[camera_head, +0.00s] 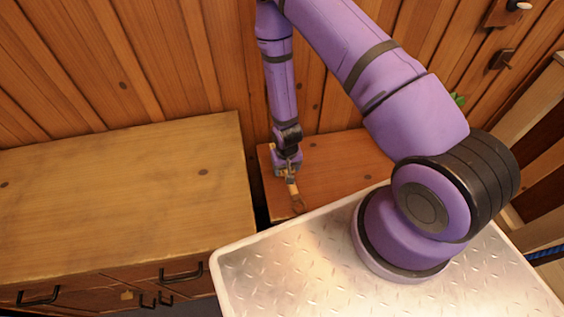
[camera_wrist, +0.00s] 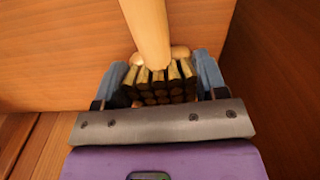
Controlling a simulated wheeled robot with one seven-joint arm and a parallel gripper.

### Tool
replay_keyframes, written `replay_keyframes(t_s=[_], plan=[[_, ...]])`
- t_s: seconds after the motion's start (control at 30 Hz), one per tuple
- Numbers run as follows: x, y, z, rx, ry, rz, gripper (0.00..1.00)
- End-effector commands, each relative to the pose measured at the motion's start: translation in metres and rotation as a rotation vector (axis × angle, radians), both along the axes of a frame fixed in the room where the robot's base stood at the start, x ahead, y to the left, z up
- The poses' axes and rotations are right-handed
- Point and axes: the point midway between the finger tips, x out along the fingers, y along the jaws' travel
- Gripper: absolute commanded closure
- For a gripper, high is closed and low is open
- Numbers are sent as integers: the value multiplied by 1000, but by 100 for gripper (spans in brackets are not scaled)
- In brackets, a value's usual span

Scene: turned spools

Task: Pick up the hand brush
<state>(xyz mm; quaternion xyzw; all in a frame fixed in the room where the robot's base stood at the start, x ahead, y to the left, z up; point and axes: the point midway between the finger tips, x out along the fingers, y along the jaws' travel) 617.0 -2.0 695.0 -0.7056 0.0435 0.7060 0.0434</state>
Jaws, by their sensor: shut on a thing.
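The hand brush (camera_wrist: 148,32) has a pale wooden handle and a head with several stubby brown bristle tufts. In the wrist view the head sits between the two blue-grey fingers of my gripper (camera_wrist: 161,78), and the handle points up and away past the fingertips. My gripper is shut on the brush head. In the head view my gripper (camera_head: 286,168) points down over the low wooden surface, and the small brush (camera_head: 294,193) shows just below it. I cannot tell whether the brush touches the surface.
The low brown wooden top (camera_head: 340,158) lies behind my metal-plated base. A taller wooden cabinet (camera_head: 120,200) with black handles stands to the left, a narrow dark gap between them. A plank wall (camera_head: 150,60) closes off the back. A bit of green (camera_head: 458,99) shows behind my arm.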

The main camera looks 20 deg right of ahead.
Motion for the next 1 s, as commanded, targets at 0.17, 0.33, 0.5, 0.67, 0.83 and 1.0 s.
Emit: replay_keyframes(t_s=[0.17, 0.33, 0.5, 0.67, 0.83, 1.0], plan=[[-48, -1, 5, 0, 6, 2, 62], [-85, -1, 8, -1, 4, 1, 62], [-109, -2, 10, 0, 2, 1, 62], [-119, -2, 11, 0, 1, 1, 62], [-121, -2, 12, 0, 0, 0, 62], [-121, -2, 11, 0, 0, 0, 62]])
